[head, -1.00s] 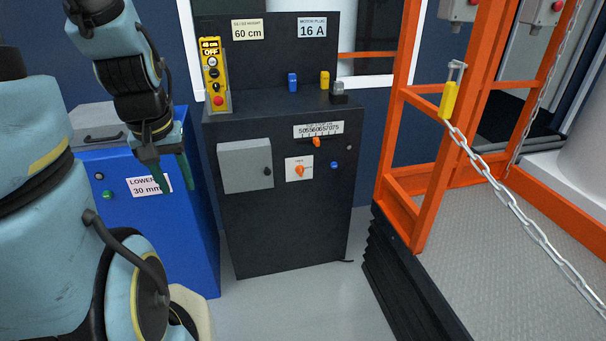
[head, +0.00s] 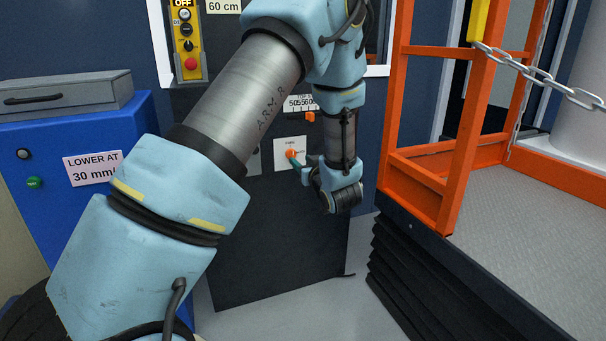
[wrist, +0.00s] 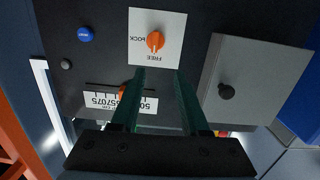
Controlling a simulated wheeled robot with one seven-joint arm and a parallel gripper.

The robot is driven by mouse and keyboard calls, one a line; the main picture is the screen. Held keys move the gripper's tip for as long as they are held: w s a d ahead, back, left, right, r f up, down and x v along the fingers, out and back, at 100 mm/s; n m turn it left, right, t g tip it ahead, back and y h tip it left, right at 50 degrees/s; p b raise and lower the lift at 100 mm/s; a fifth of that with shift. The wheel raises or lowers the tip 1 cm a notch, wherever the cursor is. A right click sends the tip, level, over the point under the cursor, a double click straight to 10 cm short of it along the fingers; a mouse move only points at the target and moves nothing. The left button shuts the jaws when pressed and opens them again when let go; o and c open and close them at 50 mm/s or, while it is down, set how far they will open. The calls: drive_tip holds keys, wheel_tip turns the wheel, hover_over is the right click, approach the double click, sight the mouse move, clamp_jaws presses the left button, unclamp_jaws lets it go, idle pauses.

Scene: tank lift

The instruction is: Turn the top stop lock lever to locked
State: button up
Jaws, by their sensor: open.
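The lock lever is a small orange knob (head: 291,153) on a white plate on the dark cabinet front. In the wrist view the lever (wrist: 155,41) appears upside down, its narrow end toward the word FREE; LOCK reads on the left side of the plate there. My gripper (wrist: 160,72) is open and empty, its two dark green fingers spread, tips just short of the lever in the picture. I cannot tell whether they touch it. In the head view my gripper (head: 295,160) is at the plate, coming from the right, and my arm hides much of the cabinet.
A numbered scale (wrist: 116,102) with an orange pointer (wrist: 122,90) sits near the plate. A grey box with a black knob (wrist: 226,91) and a blue button (wrist: 85,34) flank it. An orange-railed platform (head: 440,190) stands right, a blue cabinet (head: 60,220) left.

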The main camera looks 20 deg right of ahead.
sight(293, 151)
drive_tip(key=shift+t, duration=0.5)
drive_tip(key=w, duration=0.3)
drive_tip(key=w+b, duration=0.1)
drive_tip(key=w, duration=0.2)
drive_tip(key=w+f+b, duration=0.1)
drive_tip(key=w, duration=0.3)
drive_tip(key=shift+d, duration=0.1)
drive_tip(key=shift+c, duration=0.3)
clamp_jaws()
